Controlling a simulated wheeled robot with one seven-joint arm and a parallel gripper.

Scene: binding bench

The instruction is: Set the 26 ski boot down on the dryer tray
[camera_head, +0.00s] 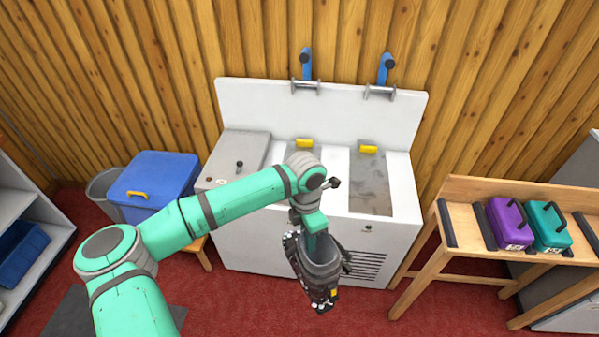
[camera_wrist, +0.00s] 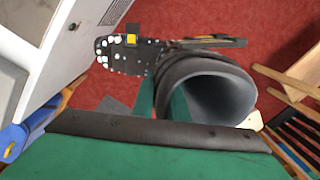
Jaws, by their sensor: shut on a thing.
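My gripper (camera_head: 316,232) is shut on a dark grey ski boot (camera_head: 320,270), which hangs in the air in front of the white bench's front face. In the wrist view, the green fingers (camera_wrist: 163,104) grip the wall of the boot's round cuff (camera_wrist: 205,68). The boot's opening faces the camera, and its dark lower part with pale dots and a yellow mark (camera_wrist: 131,40) points away. No size number is readable on the boot. I cannot tell which surface is the dryer tray.
A wooden rack (camera_head: 425,262) at right has dark bars and holds a purple case (camera_head: 508,222) and a teal case (camera_head: 549,228). A blue bin (camera_head: 157,178) stands left. Red carpet is open in front.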

